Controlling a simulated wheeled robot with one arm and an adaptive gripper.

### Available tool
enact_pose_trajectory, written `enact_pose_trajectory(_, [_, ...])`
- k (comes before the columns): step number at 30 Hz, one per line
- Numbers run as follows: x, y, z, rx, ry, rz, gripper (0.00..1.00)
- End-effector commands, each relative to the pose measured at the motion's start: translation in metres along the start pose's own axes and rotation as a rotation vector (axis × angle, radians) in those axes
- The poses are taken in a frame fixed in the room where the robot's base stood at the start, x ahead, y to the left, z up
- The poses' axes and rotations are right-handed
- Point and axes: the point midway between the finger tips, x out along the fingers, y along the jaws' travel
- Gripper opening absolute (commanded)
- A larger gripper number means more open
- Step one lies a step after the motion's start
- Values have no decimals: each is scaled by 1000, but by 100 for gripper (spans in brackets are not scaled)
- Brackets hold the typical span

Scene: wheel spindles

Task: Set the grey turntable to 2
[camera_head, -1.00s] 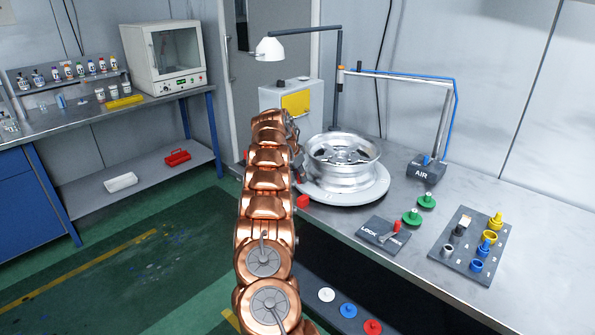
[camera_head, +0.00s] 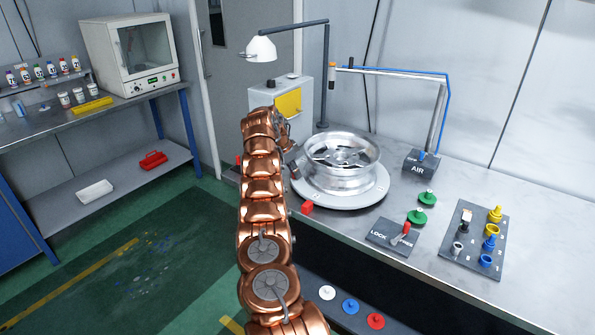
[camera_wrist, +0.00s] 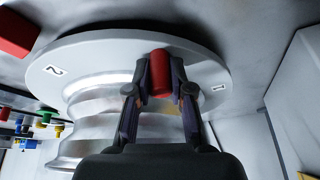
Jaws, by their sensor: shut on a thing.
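The grey turntable (camera_head: 345,203) is a round disc on the bench, with a silver wheel (camera_head: 342,170) on top. In the wrist view, the turntable rim (camera_wrist: 105,45) carries a label "2" (camera_wrist: 53,71) at left and a label "1" (camera_wrist: 219,88) at right. My gripper (camera_wrist: 160,72) is shut on a red cylindrical handle (camera_wrist: 159,80) at the rim, between the two labels. In the head view, my gripper (camera_head: 294,168) is at the turntable's left edge, partly hidden by my arm. A red block (camera_wrist: 15,32) lies just outside the rim, near the "2".
The red block (camera_head: 307,206) also shows in the head view. A LOCK plate with a red-tipped lever (camera_head: 404,233), green knobs (camera_head: 427,199), a fixture tray (camera_head: 465,249) and an AIR box (camera_head: 419,163) stand right of the turntable. A lamp (camera_head: 261,50) and grey box (camera_head: 268,92) are behind.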

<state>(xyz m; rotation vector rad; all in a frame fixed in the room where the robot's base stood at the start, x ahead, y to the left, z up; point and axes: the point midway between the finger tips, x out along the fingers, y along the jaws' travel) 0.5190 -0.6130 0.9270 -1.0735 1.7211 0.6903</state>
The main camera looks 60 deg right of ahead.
Motion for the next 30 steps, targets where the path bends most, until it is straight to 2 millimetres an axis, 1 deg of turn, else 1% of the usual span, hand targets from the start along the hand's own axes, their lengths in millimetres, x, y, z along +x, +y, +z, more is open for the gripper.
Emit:
enact_pose_trajectory(1, [1, 2, -2, 7, 4, 4, 0])
enact_pose_trajectory(7, [-1, 1, 2, 11, 5, 6, 0])
enact_pose_trajectory(17, [-1, 1, 3, 11, 5, 6, 0])
enact_pose_trajectory(18, [-1, 1, 3, 11, 5, 6, 22])
enact_pose_trajectory(25, [-2, 0, 4, 8, 3, 4, 46])
enact_pose_trajectory(30, [-2, 0, 5, 7, 3, 4, 47])
